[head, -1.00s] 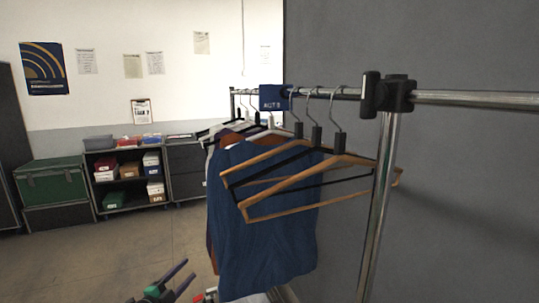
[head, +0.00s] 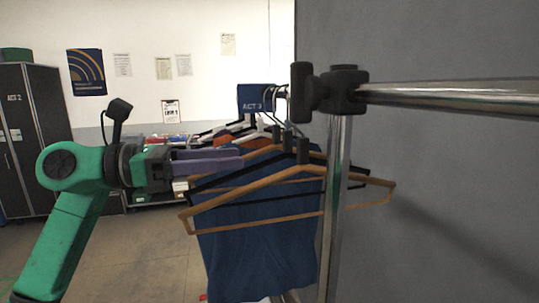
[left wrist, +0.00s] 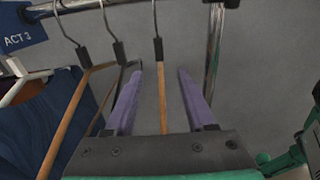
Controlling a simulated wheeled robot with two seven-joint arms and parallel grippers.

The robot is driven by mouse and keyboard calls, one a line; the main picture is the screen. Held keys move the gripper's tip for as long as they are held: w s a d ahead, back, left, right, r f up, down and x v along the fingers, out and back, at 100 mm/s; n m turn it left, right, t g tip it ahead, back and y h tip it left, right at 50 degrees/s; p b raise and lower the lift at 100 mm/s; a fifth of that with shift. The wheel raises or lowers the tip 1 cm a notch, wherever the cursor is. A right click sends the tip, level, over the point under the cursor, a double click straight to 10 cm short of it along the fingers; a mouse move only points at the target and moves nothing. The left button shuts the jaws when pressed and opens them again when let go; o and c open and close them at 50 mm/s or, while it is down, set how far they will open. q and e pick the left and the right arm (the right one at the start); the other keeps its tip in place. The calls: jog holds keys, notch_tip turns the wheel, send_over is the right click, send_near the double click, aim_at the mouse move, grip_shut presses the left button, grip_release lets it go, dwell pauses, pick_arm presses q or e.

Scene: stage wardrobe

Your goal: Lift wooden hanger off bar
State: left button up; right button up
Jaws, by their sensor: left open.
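Several hangers hang from the chrome bar (head: 450,94). The nearest is a wooden hanger (head: 232,195) with a black collar and metal hook, left of the rack's upright. Another wooden hanger and a black one hang close behind it. My left gripper (head: 242,160) is open and empty, with its purple fingers at the left of the hangers, near collar height. In the left wrist view, one wooden hanger (left wrist: 163,115) appears between the two open fingers (left wrist: 160,78), its hook up on the bar (left wrist: 85,5).
The chrome upright (head: 336,200) and black clamp (head: 343,90) stand right of the hangers. A blue ACT 3 sign (head: 256,99) and blue garment (head: 255,255) are behind. A grey panel (head: 440,200) fills the right. Open floor lies left.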

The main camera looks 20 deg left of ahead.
aim_at(298, 151)
pick_arm(q)
jog(key=shift+r, duration=0.15)
jog(key=p, duration=0.3)
jog(key=shift+w+d+r, duration=0.15)
jog(key=shift+w+r, duration=0.05)
jog(key=shift+w, duration=0.1)
jog(key=p+x, duration=0.5)
jog(key=x, duration=0.7)
jog(key=shift+p, duration=0.4)
jog(key=shift+d+f, duration=0.1)
jog(key=shift+d, duration=0.1)
jog(key=shift+w, duration=0.1)
pick_arm(e)
notch_tip(298, 151, up, 9)
jog(key=s+a, duration=0.1)
jog(key=a, duration=0.1)
jog(key=shift+a+r, duration=0.2)
pick_arm(q)
jog(key=shift+c, duration=1.2)
grip_shut()
pick_arm(e)
jog(key=shift+a, duration=0.15)
